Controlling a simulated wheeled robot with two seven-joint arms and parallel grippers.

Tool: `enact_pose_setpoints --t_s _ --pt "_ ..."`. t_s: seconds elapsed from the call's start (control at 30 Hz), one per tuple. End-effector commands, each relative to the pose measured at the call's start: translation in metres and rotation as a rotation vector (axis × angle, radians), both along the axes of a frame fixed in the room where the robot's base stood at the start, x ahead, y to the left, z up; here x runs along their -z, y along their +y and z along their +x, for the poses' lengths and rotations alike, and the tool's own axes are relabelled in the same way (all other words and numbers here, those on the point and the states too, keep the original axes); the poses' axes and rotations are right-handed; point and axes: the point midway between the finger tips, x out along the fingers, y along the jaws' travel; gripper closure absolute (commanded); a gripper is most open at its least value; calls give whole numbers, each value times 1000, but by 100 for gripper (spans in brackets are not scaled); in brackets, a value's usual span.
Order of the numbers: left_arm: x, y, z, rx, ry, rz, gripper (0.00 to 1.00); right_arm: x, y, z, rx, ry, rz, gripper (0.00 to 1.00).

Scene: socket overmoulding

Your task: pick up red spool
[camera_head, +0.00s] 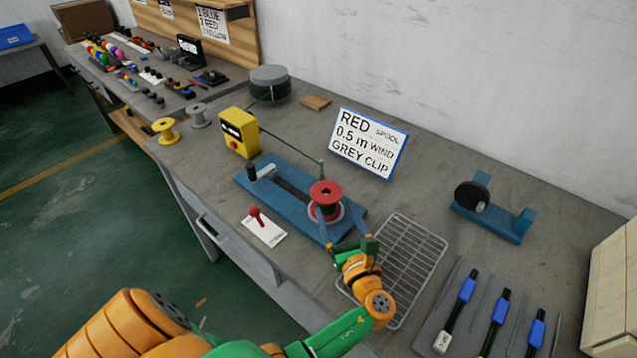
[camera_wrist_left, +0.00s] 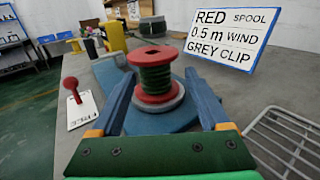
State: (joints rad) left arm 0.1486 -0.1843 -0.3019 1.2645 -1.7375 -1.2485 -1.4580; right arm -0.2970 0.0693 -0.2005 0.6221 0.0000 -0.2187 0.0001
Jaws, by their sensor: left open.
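The red spool (camera_head: 326,194) stands upright on a grey disc at the right end of the blue winding base (camera_head: 252,185). In the left wrist view the red spool (camera_wrist_left: 154,77) has red flanges and dark green wire wound round its middle. My left gripper (camera_head: 340,222) is open, its two blue fingers on either side of the spool. In the left wrist view the fingers of my left gripper (camera_wrist_left: 158,100) flank the spool, with visible gaps; I cannot tell if either touches it. My right gripper is not in view.
A wire rack (camera_head: 408,262) lies right of the spool. A sign (camera_head: 368,142) reading RED SPOOL, 0.5 m WIND, GREY CLIP stands behind. A yellow box (camera_head: 240,132), a red-knobbed lever (camera_head: 256,216) and a blue stand (camera_head: 492,214) are nearby. Yellow (camera_head: 166,130) and grey spools (camera_head: 200,115) stand left.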

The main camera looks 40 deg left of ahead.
Motion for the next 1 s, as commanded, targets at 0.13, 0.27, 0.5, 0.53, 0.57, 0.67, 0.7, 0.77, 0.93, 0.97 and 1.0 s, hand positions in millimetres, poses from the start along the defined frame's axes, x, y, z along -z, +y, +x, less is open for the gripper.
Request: enact_pose_setpoints --t_s 0.13,0.27,0.5,0.53,0.57,0.67,0.7,0.77,0.93,0.97,1.0 --pt "4 17 11 -1 -2 0 21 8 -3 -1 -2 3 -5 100" --pt "11 42 22 -2 -2 1 21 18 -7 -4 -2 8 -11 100" --pt "8 59 36 1 -1 -1 21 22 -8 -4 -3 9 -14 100" --pt "8 59 36 1 0 -1 21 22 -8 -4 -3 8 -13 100" --pt "8 59 36 1 0 -1 21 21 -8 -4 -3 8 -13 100" --pt "8 59 36 1 0 -1 32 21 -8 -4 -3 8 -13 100" --pt "8 59 36 1 1 -1 42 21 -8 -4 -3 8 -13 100" --pt "8 59 36 1 1 -1 59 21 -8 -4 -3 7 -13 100" --pt "8 58 35 1 1 -1 100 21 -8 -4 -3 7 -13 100" --pt "8 58 35 1 1 -1 100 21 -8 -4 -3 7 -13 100" --pt "8 58 35 1 1 -1 100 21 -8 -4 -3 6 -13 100"
